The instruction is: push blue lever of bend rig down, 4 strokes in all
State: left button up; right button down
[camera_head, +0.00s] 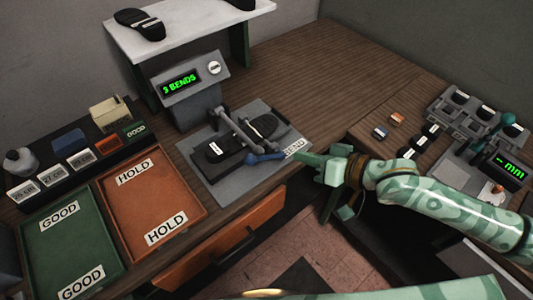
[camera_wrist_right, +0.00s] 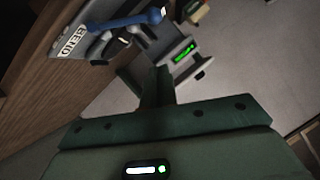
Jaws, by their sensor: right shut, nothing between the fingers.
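The bend rig (camera_head: 205,172) is a grey plate with a black shoe sole (camera_head: 263,126) on it and a grey lever arm over it. The lever's blue handle (camera_head: 266,157) is at the front of the rig, seemingly low near the plate; its exact height is hard to tell. The handle also shows at the top of the right wrist view (camera_wrist_right: 135,20). My right gripper (camera_head: 303,158) is shut and empty, right of the handle and apart from it. Its closed fingers show in the wrist view (camera_wrist_right: 158,82). The rig's display (camera_head: 180,84) reads "3 BENDS". My left gripper is out of view.
An orange HOLD tray (camera_head: 190,190) and a green GOOD tray (camera_head: 30,245) lie at the left. A white shelf (camera_head: 195,35) with soles stands behind. A gauge (camera_head: 508,165) stands at the right. Wood behind the rig is clear.

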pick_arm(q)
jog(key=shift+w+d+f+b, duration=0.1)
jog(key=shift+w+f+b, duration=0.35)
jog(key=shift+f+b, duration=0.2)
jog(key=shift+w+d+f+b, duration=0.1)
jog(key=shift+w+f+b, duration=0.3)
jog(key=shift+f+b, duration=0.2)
pick_arm(e)
jog(key=s+f+x, duration=0.1)
jog(key=f+x, duration=0.1)
jog(key=x, duration=1.1)
jog(key=shift+s, duration=0.35)
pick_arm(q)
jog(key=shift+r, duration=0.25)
pick_arm(e)
jog(key=shift+a+f, duration=0.15)
jog(key=shift+a, duration=0.05)
